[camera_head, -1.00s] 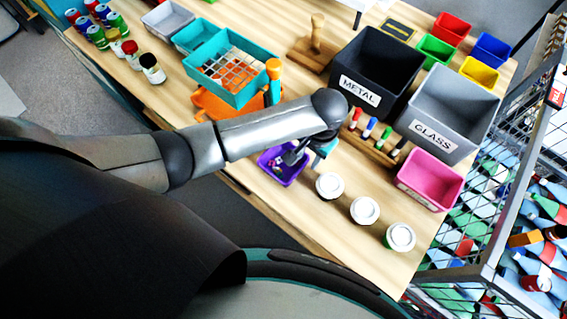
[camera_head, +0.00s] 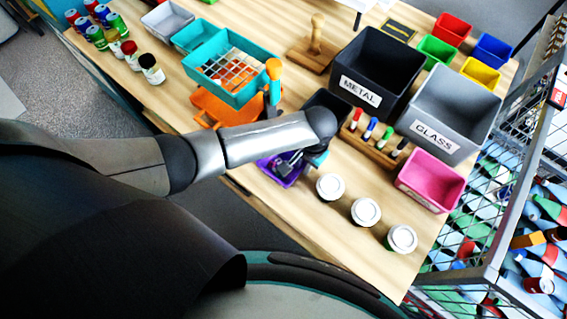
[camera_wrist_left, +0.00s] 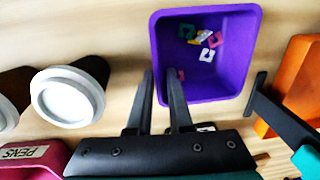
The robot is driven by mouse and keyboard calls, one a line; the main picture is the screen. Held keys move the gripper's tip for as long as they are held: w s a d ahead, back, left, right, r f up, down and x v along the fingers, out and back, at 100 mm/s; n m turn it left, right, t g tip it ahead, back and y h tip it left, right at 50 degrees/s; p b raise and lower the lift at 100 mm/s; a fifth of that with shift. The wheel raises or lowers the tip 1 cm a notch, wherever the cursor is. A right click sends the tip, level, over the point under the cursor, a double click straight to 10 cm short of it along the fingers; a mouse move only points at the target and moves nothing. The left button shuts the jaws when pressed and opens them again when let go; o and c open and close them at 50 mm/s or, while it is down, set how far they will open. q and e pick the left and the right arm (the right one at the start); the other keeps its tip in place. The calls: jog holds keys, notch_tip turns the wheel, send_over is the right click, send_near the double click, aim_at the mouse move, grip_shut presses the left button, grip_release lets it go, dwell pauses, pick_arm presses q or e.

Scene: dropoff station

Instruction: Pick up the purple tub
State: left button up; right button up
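The purple tub (camera_head: 268,168) stands on the wooden table near its front edge, partly hidden by my left arm. In the left wrist view the purple tub (camera_wrist_left: 236,82) shows small coloured pieces (camera_wrist_left: 203,42) inside. My left gripper (camera_head: 288,163) is at the tub in the head view. In the wrist view my left gripper (camera_wrist_left: 160,76) has its fingers apart, one outside the tub's near-left wall and one over its inside, straddling that wall. Whether the fingers touch the wall is not clear. My right gripper is not in view.
White-lidded cups (camera_head: 365,212) stand to the right of the tub; one lid (camera_wrist_left: 68,97) is close in the wrist view. A marker rack (camera_head: 372,139), pink bin (camera_head: 432,185) and METAL bin (camera_head: 361,89) are beyond. An orange tray (camera_head: 207,104) is to the left.

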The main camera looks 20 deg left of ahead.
pick_arm(q)
grip_shut()
dwell(1.0)
